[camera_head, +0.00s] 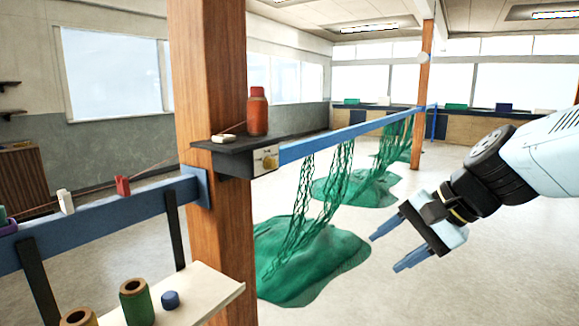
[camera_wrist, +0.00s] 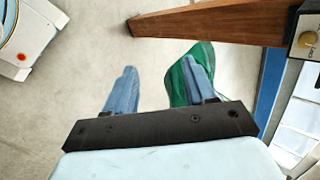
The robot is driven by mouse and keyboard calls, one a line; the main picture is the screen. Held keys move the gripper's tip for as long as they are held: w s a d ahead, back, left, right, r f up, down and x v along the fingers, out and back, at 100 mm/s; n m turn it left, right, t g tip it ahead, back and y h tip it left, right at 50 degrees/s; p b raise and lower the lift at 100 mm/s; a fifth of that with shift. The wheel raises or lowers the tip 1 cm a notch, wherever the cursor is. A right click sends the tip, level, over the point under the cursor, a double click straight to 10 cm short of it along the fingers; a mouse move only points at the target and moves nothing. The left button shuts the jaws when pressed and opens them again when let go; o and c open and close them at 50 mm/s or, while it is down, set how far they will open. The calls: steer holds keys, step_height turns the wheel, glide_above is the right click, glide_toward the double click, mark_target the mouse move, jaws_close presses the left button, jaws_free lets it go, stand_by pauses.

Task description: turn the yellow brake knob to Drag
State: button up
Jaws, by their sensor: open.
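The yellow brake knob (camera_head: 270,162) sits on a pale plate at the end of the dark shelf box on the wooden post. It also shows at the right edge of the wrist view (camera_wrist: 308,39), on a plate with small markings too small to read. My gripper (camera_head: 389,246) is open and empty, in the air to the right of the knob and well apart from it. In the wrist view the two blue fingers of my gripper (camera_wrist: 160,72) are spread with nothing between them.
A wooden post (camera_head: 211,120) carries the dark shelf (camera_head: 228,146) with a red bottle (camera_head: 257,112). A blue rail (camera_head: 345,133) runs back from the box, with green nets (camera_head: 308,262) hanging to the floor. A bench with spools (camera_head: 137,302) stands at front left. The floor at right is clear.

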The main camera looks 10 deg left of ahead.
steer(key=w+a+r+m+y, duration=0.45)
steer(key=w+a+m, duration=0.2)
steer(key=a, duration=0.25)
steer(key=m+t+y, duration=0.4)
steer(key=m+y, duration=0.1)
steer(key=m, duration=0.2)
glide_toward(275, 164)
steer(key=x, duration=0.8)
steer(key=shift+w+a, duration=0.25)
steer(key=shift+a, duration=0.05)
steer(key=shift+c, duration=0.3)
jaws_close()
steer(key=shift+n, duration=1.35)
steer(key=shift+o, duration=0.3)
jaws_free()
